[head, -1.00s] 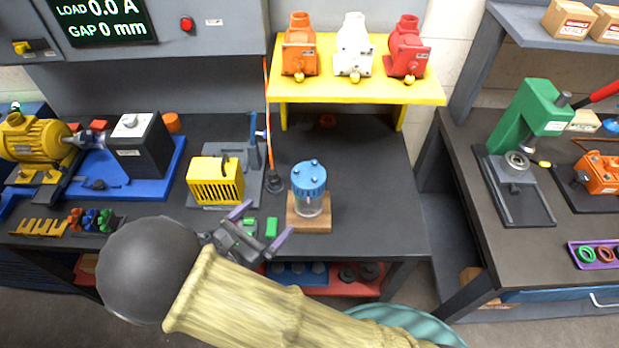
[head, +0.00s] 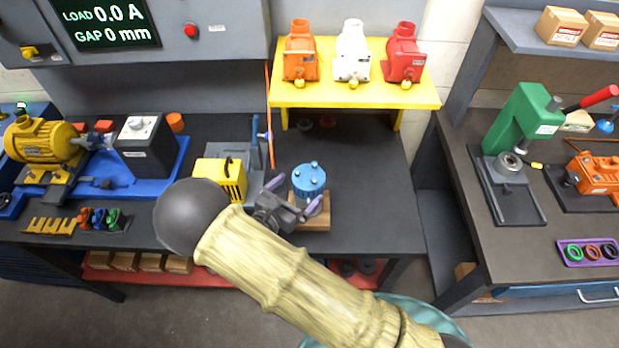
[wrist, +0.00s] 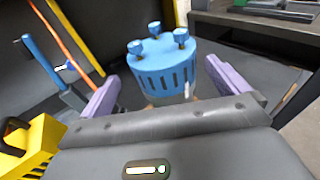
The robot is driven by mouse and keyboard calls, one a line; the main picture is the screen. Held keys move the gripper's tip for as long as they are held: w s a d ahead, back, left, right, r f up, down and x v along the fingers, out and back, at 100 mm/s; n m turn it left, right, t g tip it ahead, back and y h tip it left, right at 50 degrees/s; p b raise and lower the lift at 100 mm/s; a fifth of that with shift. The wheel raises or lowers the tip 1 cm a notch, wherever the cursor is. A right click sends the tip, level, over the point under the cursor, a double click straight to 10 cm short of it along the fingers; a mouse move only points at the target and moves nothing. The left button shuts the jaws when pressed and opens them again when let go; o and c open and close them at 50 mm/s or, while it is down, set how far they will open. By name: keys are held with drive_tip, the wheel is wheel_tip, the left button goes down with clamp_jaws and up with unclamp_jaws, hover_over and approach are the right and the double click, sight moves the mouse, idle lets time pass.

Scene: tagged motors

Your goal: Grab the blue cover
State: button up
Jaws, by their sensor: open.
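The blue cover (head: 309,178) is a slotted round cap with several blue knobs on top. It sits on a clear cylinder on a wooden block (head: 318,220) on the dark bench. It also shows in the wrist view (wrist: 163,66), ahead of and between my purple fingers. My gripper (head: 294,196) is open and empty, close in front of the cover at its lower left. I cannot tell whether a finger touches the cover. The cylinder is mostly hidden in both views.
A yellow slotted housing (head: 222,178) stands left of the gripper, beside a blue-handled lever (head: 254,145). A yellow shelf (head: 355,95) bearing orange, white and red pumps stands behind the cover. The bench (head: 375,190) right of the block is clear.

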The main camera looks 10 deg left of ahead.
sight(309, 180)
drive_tip(key=shift+w, duration=0.1)
drive_tip(key=shift+w+d+r+p, duration=0.15)
drive_tip(key=shift+w+d+p, duration=0.1)
drive_tip(key=shift+p, duration=0.15)
drive_tip(key=p+x, duration=0.2)
drive_tip(key=x, duration=0.2)
drive_tip(key=shift+d+r+p, duration=0.1)
drive_tip(key=shift+d+p, duration=0.05)
drive_tip(key=shift+p, duration=0.2)
drive_tip(key=shift+w, duration=0.2)
drive_tip(key=c, duration=1.1)
wheel_tip(309, 180, up, 10)
drive_tip(key=b, duration=0.3)
